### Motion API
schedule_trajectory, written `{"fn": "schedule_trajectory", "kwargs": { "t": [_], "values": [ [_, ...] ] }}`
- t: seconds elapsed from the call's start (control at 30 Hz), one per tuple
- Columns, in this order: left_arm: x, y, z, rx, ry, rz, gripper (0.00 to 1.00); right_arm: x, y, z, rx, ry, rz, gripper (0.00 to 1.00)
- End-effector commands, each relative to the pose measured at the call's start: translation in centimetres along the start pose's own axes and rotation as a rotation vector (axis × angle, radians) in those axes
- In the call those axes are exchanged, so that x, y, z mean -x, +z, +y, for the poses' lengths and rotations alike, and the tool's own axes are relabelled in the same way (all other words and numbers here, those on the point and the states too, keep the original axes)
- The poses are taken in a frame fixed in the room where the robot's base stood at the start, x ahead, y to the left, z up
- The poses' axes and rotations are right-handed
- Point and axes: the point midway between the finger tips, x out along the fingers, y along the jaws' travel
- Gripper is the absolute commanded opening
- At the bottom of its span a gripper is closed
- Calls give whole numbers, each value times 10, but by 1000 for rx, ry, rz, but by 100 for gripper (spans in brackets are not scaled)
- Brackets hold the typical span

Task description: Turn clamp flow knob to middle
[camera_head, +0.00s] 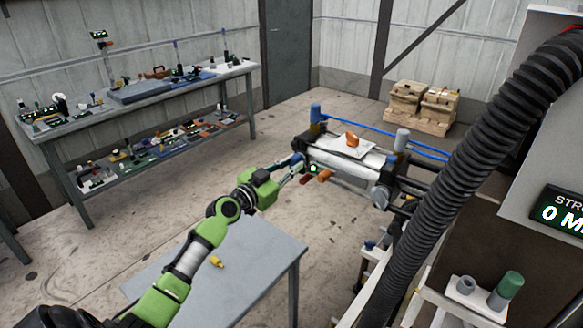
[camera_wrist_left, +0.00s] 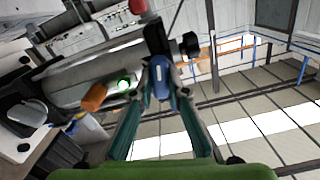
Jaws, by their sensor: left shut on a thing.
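The clamp fixture (camera_head: 345,158) stands at the middle right of the head view, a metal body with a white plate on top. My left gripper (camera_head: 299,164) reaches its left end. In the left wrist view, the fingertips of my left gripper (camera_wrist_left: 161,72) are closed around a small blue knob (camera_wrist_left: 161,84), which looks like the clamp flow knob. The fingers hide part of it, and its turn position cannot be read. Beside it are a green-lit indicator (camera_wrist_left: 124,84) and an orange handle (camera_wrist_left: 96,97). My right gripper is in neither view.
An orange part (camera_head: 351,138) sits on the fixture's plate. A grey table (camera_head: 245,285) stands below my left arm. A thick black hose (camera_head: 450,165) crosses the right side. A long workbench (camera_head: 150,97) with tools stands at the back left, with open floor between.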

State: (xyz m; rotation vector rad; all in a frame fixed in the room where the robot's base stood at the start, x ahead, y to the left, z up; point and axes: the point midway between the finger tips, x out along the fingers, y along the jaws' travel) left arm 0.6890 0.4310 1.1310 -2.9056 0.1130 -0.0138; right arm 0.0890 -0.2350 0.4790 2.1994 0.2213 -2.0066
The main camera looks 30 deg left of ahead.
Motion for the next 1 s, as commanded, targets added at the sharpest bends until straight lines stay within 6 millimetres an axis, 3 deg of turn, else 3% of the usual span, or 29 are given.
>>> {"fn": "schedule_trajectory", "kwargs": {
  "t": [0.4, 1.0],
  "values": [
    [0, 2, 0, 390, 1, -1, 0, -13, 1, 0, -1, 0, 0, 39],
    [0, 1, 0, 886, 1, -2, 0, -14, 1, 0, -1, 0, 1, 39]
  ]
}}
